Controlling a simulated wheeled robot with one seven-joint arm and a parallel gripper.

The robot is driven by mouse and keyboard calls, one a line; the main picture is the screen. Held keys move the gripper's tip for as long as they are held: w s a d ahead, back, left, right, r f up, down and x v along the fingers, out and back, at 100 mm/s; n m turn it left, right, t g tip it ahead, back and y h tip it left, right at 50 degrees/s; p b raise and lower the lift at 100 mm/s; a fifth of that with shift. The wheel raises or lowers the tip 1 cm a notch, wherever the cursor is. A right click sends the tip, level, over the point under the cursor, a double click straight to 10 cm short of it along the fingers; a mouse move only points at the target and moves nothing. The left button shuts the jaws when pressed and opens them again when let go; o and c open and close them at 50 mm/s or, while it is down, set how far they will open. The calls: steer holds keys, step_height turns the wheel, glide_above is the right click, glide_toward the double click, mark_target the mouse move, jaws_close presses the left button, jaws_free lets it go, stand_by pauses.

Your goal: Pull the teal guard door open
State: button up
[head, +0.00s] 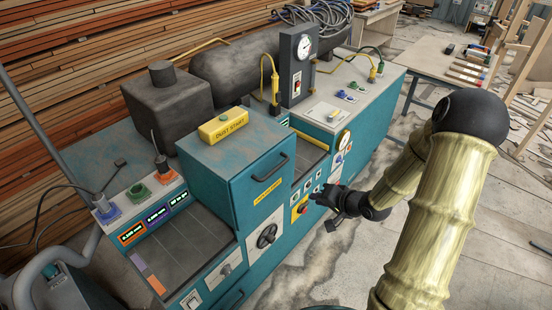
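The teal guard door (262,180) is the front of a raised teal box in the middle of the machine, with a dark bar handle (270,168) across its upper part. The door looks closed. A yellow label sits below the handle. My gripper (318,203) is small and dark in the head view. It is to the right of the door and lower than the handle, in front of a panel of buttons. It appears apart from the handle. Its fingers are too small and dark to tell whether they are open or shut.
A black handwheel (267,236) sticks out below the door. A yellow box (223,125) lies on top of the teal box. A gauge post (298,65) stands behind. Bare concrete floor (320,255) lies in front of the machine. A workbench (460,65) stands at the back right.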

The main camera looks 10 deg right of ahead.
step_height(320, 180, up, 5)
steer(key=m+t+y+p, duration=0.1)
steer(key=y, duration=0.1)
steer(key=m+t+y+p, duration=0.1)
steer(key=m+t+y, duration=0.1)
steer(key=shift+r+m+y+p, duration=0.2)
steer(key=shift+m+y+p, duration=0.1)
steer(key=shift+y, duration=0.1)
steer(key=shift+f, duration=0.1)
